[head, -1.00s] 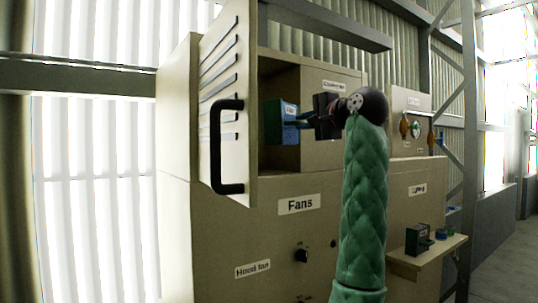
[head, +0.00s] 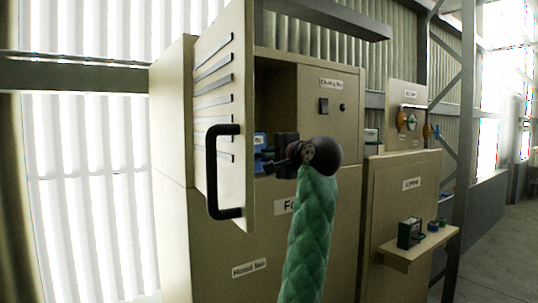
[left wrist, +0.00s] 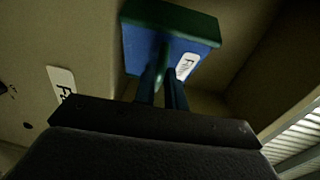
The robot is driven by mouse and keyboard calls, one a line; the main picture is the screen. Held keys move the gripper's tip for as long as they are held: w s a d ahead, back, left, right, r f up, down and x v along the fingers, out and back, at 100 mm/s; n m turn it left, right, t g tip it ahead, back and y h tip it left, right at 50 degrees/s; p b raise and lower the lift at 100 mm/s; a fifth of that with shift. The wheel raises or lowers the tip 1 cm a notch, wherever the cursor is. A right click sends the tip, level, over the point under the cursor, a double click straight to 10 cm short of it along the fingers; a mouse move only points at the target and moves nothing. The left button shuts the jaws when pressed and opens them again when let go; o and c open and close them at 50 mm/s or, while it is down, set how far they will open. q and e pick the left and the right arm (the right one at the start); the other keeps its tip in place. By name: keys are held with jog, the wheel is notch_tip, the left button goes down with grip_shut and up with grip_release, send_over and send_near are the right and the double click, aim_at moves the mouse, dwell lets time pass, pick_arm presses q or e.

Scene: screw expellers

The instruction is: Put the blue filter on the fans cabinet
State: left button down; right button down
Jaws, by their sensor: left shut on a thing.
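The blue filter (left wrist: 147,52) has a green edge and a white label in the left wrist view. My left gripper (left wrist: 162,80) is shut on its green handle part. In the head view only a small piece of the blue filter (head: 260,139) shows; my gripper (head: 270,160) and the door hide the rest. The filter is at the open compartment of the fans cabinet (head: 225,250), behind the open door. Whether it touches the compartment floor or back cannot be told. My right gripper is not in view.
The open slotted door (head: 213,120) with a black handle (head: 211,175) stands close left of my gripper. A panel with a switch (head: 324,106) is to the right of the opening. A small shelf (head: 420,248) at right holds a dark green device (head: 409,233) and blue items.

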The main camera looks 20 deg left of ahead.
pick_arm(q)
jog(key=shift+s+f+p, duration=0.1)
jog(key=shift+f+p, duration=0.2)
jog(key=shift+f, duration=0.4)
jog(key=c, duration=1.5)
grip_release()
jog(key=shift+o, duration=0.2)
